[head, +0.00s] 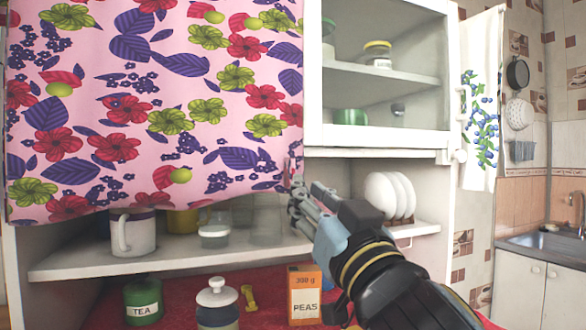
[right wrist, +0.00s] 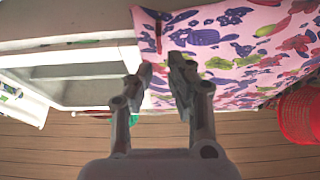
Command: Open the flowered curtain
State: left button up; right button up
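The flowered curtain (head: 150,100) is pink with red, purple and green flowers. It hangs over the left part of the white cabinet, and its lower edge slants up toward the right. My right gripper (head: 298,200) is at the curtain's lower right corner. In the right wrist view the curtain (right wrist: 235,50) lies beyond the two fingertips of this gripper (right wrist: 163,72). The fingers are apart with a gap between them, and no cloth is clearly pinched. A narrow dark red strip (right wrist: 158,35) shows at the curtain's edge, ahead of the gap. My left gripper is not in view.
Right of the curtain is a shelf compartment with a jar (head: 377,54) and a green cup (head: 351,117). Below stand a white mug (head: 133,232), upright plates (head: 390,195), a TEA tin (head: 143,300) and a PEAS box (head: 305,295). A towel (head: 482,100) hangs at right.

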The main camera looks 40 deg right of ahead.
aim_at(293, 173)
jog(key=p+x, duration=0.2)
jog(key=x, duration=0.4)
jog(key=shift+w+d+r, duration=0.1)
jog(key=shift+r, duration=0.05)
jog(key=shift+w+d+r, duration=0.1)
jog(key=shift+w+d, duration=0.05)
jog(key=shift+w, duration=0.35)
grip_shut()
